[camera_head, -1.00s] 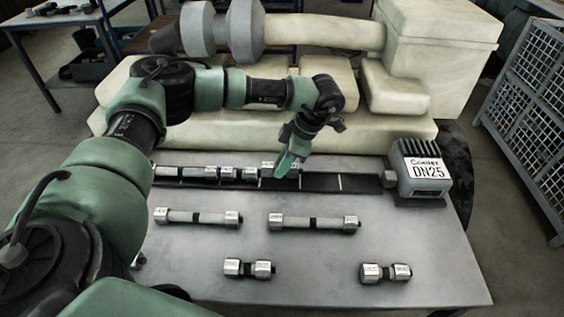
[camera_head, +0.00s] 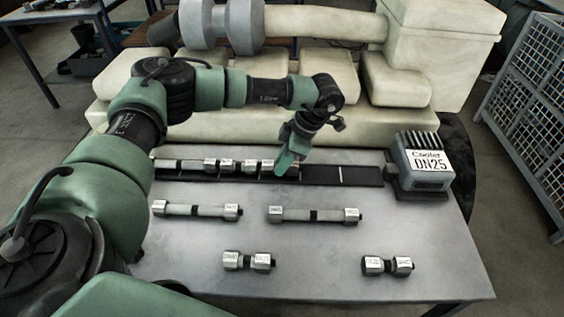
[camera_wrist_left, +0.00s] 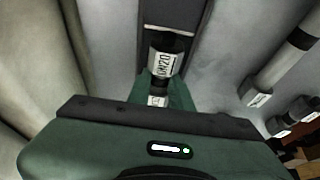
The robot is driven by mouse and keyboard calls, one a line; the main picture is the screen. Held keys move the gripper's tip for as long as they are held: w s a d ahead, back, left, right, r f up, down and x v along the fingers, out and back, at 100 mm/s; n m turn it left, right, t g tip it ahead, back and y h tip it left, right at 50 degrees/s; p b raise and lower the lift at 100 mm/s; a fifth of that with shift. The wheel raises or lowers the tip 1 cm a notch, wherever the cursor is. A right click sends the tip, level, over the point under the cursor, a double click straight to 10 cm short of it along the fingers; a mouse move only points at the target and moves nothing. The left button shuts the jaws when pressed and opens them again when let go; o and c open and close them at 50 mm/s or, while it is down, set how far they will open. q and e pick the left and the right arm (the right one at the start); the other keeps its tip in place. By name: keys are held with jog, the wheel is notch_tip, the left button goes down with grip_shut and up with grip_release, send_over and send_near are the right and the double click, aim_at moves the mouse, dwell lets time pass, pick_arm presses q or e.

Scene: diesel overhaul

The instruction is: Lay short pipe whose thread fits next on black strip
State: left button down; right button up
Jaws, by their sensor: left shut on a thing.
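The black strip (camera_head: 358,176) runs along the back of the table, with a white mark on its bare right part. A row of pipe pieces with silver ends (camera_head: 222,166) lies on its left part. My left gripper (camera_head: 286,164) is over the strip at the right end of that row, shut on a short pipe (camera_wrist_left: 165,62). In the left wrist view the pipe has a silver labelled end and lies in line with the strip; its label is hard to read. The fingers hide its middle. I cannot tell whether it touches the strip. My right gripper is not in view.
The grey cooler block (camera_head: 421,162), labelled "Cooler DN25", stands at the strip's right end. Two longer pipes (camera_head: 195,210) (camera_head: 313,215) and two short pipes (camera_head: 249,261) (camera_head: 387,265) lie in front, apart. A cream engine (camera_head: 270,130) stands behind the table.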

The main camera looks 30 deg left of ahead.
pick_arm(q)
jog(key=shift+s+f, duration=0.15)
jog(key=shift+f, duration=0.05)
jog(key=c, duration=1.2)
grip_release()
jog(key=b+v, duration=0.2)
jog(key=v, duration=0.6)
jog(key=shift+f, duration=0.1)
